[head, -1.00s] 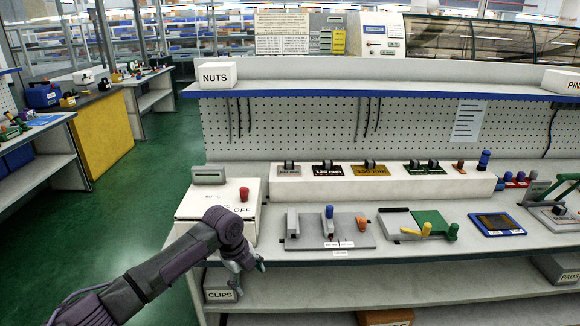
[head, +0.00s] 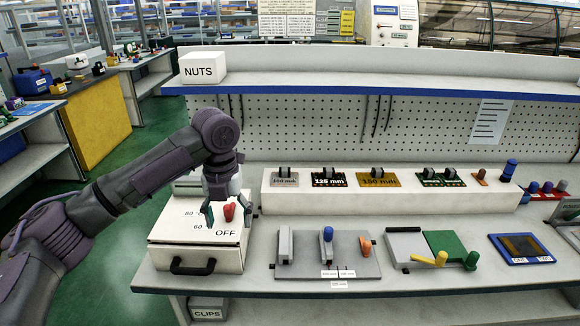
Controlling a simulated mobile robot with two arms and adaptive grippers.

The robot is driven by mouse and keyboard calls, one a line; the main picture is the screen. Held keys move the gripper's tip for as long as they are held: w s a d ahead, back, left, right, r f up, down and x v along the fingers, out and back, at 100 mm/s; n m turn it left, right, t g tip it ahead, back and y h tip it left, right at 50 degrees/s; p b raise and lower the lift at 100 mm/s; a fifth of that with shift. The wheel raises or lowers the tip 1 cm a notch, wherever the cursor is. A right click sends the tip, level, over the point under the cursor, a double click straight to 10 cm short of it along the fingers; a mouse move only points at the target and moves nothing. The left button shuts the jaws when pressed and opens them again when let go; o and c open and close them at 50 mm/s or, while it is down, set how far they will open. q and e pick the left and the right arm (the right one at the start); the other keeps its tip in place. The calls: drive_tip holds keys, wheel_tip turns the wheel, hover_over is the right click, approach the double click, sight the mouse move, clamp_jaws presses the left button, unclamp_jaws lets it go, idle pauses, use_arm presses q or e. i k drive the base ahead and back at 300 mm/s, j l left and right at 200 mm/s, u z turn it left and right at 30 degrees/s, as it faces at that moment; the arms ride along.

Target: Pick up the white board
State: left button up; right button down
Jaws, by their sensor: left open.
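A pale grey-white board (head: 285,181) with a dark grip on top and small, unclear lettering lies at the left end of the long white ledge. It is the palest of the boards there. My left gripper (head: 228,216) is open and points down over the white box (head: 195,256) at the left end of the bench. Its fingers are on either side of the red knob (head: 229,212); I cannot tell whether they touch it. The gripper is left of the pale board and apart from it. My right gripper is not in view.
A black "125 mm" board (head: 328,181), a gold board (head: 379,181) and green boards (head: 440,180) lie along the same ledge. In front stand a grey fixture plate (head: 355,265) with a blue-topped lever and a green fixture (head: 450,243). A shelf with a NUTS box (head: 203,68) overhangs behind.

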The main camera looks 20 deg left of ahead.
sight(284, 178)
drive_tip(key=i, duration=1.4)
